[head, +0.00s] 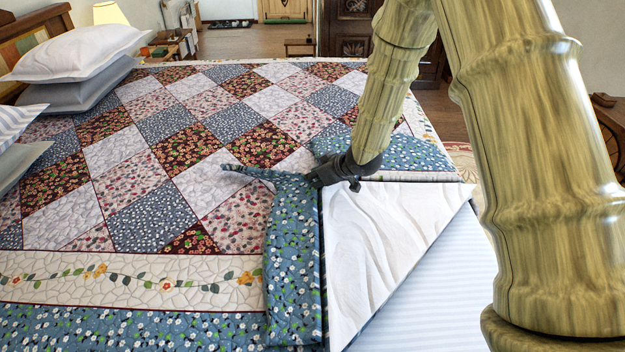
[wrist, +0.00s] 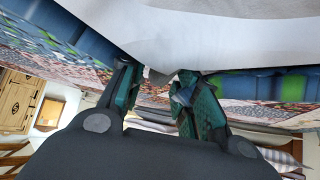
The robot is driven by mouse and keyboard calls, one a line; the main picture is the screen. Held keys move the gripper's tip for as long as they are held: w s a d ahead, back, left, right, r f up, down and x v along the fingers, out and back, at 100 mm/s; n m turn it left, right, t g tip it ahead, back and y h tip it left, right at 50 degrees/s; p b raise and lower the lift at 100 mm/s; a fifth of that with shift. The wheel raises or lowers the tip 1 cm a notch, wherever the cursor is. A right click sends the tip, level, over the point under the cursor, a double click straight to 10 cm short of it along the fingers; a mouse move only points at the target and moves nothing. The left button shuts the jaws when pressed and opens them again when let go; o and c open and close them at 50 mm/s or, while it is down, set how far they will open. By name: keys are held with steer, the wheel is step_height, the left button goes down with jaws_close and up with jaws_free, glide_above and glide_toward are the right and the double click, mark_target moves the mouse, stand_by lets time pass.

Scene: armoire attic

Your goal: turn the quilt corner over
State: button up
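The patchwork quilt (head: 150,180) covers the bed. At the near right its corner is folded back, showing a white underside (head: 370,240) as a triangle. A raised fold of blue floral border (head: 292,265) runs along its left side, and more of the border lies behind it. My gripper (head: 325,178) is low over the top left of the white triangle, close to the blue fold. In the wrist view my gripper (wrist: 155,88) has its fingers apart, with patterned quilt visible between them. A pale cloth tip hangs just beyond the gap; contact cannot be told.
A pale striped mattress surface (head: 450,285) is bare at the near right, beside the fold. White and grey pillows (head: 80,52) lie at the left. A lamp (head: 110,14) and wooden furniture stand behind the bed. A wooden table edge (head: 611,120) is at the right.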

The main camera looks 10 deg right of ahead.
steer(key=shift+w+a+f, duration=0.25)
steer(key=shift+w+f, duration=0.05)
steer(key=shift+f, duration=0.05)
jaws_close()
steer(key=shift+r, duration=0.15)
